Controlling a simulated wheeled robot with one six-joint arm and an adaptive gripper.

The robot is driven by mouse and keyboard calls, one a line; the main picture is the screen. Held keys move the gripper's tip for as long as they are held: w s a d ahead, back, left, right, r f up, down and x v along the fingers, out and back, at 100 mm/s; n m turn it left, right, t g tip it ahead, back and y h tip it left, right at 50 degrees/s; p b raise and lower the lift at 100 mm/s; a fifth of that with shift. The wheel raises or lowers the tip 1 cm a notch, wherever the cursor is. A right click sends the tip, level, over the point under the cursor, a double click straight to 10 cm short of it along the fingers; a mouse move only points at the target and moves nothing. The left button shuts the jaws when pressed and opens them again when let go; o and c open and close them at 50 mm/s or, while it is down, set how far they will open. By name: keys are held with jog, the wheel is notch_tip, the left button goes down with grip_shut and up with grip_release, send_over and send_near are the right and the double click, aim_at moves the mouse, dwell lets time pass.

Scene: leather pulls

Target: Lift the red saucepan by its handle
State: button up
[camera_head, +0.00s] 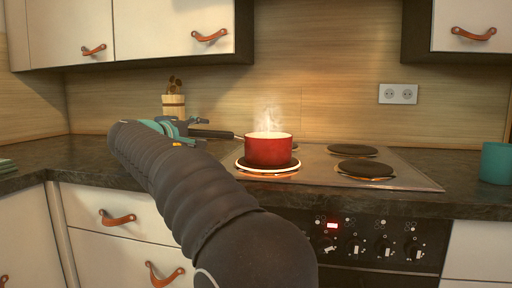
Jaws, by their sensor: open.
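The red saucepan (268,150) stands upright on the left front hotplate, with steam rising from it. Its dark handle (214,134) points left toward my gripper. My gripper (203,126) is at the end of my arm, at the handle's left end. Its jaws are open, with part of the handle's outer end hidden behind or between the gripper parts. I cannot tell whether the fingers touch the handle.
The hotplate's rim (267,173) glows under the pan. Other dark hotplates (366,168) sit on the cooktop. A utensil holder (174,106) stands behind my arm. A teal cup (495,163) stands at the right. Cabinets (180,30) hang above.

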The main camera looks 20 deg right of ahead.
jog(key=shift+c, duration=0.2)
grip_shut()
jog(key=shift+r, duration=0.2)
